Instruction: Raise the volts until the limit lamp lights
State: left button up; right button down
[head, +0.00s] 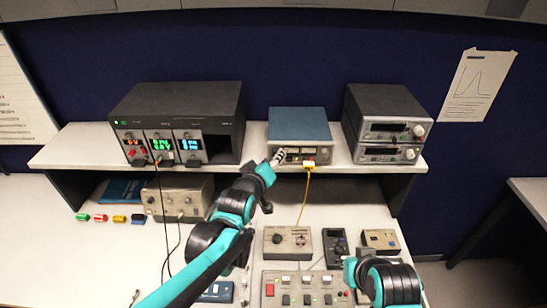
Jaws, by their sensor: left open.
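A power supply with a blue top (300,122) and a cream front panel stands on the middle of the shelf. A plug in yellow and red (309,164) sits at its lower front, with a yellow cable hanging down. I cannot make out a limit lamp or whether one is lit.
A large black unit (180,100) with lit displays stands left on the shelf (80,150). Two stacked grey units (388,125) stand right. Below are a beige box (178,198), a knob box (288,242), a dark handheld meter (335,245) and a switch panel (305,288).

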pick_arm(q)
jog(key=x, duration=0.2)
jog(key=shift+w, duration=0.3)
grip_shut()
